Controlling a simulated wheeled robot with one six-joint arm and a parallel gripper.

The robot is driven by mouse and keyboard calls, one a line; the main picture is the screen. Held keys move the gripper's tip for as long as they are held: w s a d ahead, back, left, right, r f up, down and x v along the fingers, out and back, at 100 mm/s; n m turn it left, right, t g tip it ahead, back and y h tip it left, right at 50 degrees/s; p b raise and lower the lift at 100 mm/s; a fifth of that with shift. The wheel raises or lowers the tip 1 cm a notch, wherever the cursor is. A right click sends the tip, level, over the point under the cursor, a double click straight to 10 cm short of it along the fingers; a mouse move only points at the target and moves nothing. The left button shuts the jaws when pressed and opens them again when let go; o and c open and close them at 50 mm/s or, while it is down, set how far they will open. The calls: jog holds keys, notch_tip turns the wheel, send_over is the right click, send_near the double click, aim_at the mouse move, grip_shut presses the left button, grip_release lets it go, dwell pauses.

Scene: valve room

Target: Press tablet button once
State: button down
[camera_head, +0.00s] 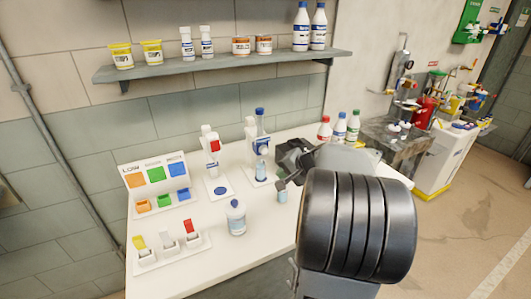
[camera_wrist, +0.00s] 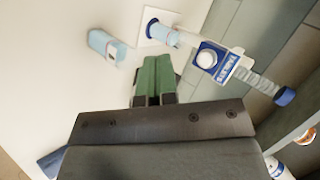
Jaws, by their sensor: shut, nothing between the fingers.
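The tablet dispenser (camera_head: 262,147) stands at the back of the white table, with a blue front and a tall clear tube with a blue cap. In the wrist view its blue front (camera_wrist: 222,62) reads "TABLETS" and carries a round white button (camera_wrist: 206,58). A light-blue cup (camera_wrist: 166,37) stands on the pad below its front. My gripper (camera_wrist: 156,66) is shut and empty, its green fingers together. It points toward the area beside the dispenser, apart from the button. In the head view my gripper (camera_head: 283,183) is at the dispenser's front right, partly hidden by my arm.
A second light-blue cup (camera_head: 282,194) stands close to my gripper. A blue-capped bottle (camera_head: 236,218) stands in front. Colored bins (camera_head: 164,201) are at left; several bottles (camera_head: 339,127) stand behind my arm.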

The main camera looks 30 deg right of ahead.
aim_at(265, 151)
dwell(0.3)
jog(key=w+d+p, duration=0.1)
jog(key=w+p, duration=0.1)
jog(key=w, duration=0.6)
jog(key=shift+w, duration=0.35)
jog(key=shift+w+d, duration=0.1)
jog(key=shift+w, duration=0.1)
dwell(1.9)
jog(key=shift+w, duration=0.25)
jog(key=shift+w+d, duration=0.1)
jog(key=shift+w, duration=0.4)
dwell(0.9)
jog(key=shift+s, duration=0.1)
jog(key=shift+s+b, duration=0.55)
jog(key=shift+s, duration=0.3)
